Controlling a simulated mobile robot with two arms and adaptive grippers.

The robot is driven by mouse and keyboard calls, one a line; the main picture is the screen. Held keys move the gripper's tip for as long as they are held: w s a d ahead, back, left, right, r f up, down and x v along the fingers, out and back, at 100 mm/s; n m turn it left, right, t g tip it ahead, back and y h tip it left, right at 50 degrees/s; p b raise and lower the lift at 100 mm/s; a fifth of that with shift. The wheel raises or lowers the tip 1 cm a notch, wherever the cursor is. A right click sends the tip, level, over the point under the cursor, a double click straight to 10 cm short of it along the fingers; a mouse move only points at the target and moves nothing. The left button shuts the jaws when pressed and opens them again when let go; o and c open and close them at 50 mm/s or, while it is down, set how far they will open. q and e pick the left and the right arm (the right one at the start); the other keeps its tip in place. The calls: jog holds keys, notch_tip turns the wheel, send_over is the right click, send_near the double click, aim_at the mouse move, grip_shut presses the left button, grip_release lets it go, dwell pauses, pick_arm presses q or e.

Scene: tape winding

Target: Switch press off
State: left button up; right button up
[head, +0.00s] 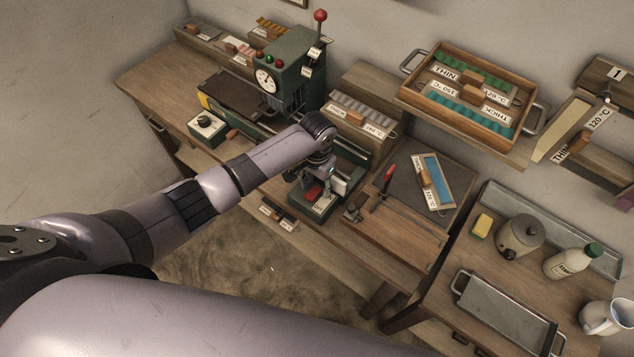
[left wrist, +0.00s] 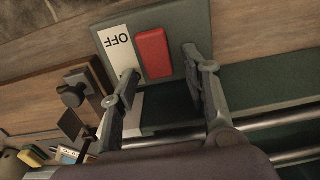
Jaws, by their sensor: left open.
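The press is a dark green machine (head: 294,62) with a round gauge (head: 265,80), red and green buttons on top and a red-knobbed lever (head: 320,16). A red rectangular switch (left wrist: 153,54) sits on a green panel beside a white plate lettered OFF (left wrist: 118,42). The switch also shows in the head view (head: 312,193), partly covered by my gripper. My left gripper (left wrist: 163,64) is open and empty, with one finger on each side of the red switch. I cannot tell whether the fingers touch the panel. My right gripper does not show.
Metal rails (left wrist: 270,124) run beside the panel. A wooden tray of labelled strips (head: 410,92) stands at the back. A red-handled tool (head: 389,175) lies to the right. The right table holds a sponge (head: 482,225), a pot (head: 520,236), a bottle (head: 573,262) and a metal tray (head: 505,310).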

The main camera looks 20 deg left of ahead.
pick_arm(q)
jog(key=shift+f, duration=0.1)
jog(key=shift+c, duration=0.4)
grip_shut()
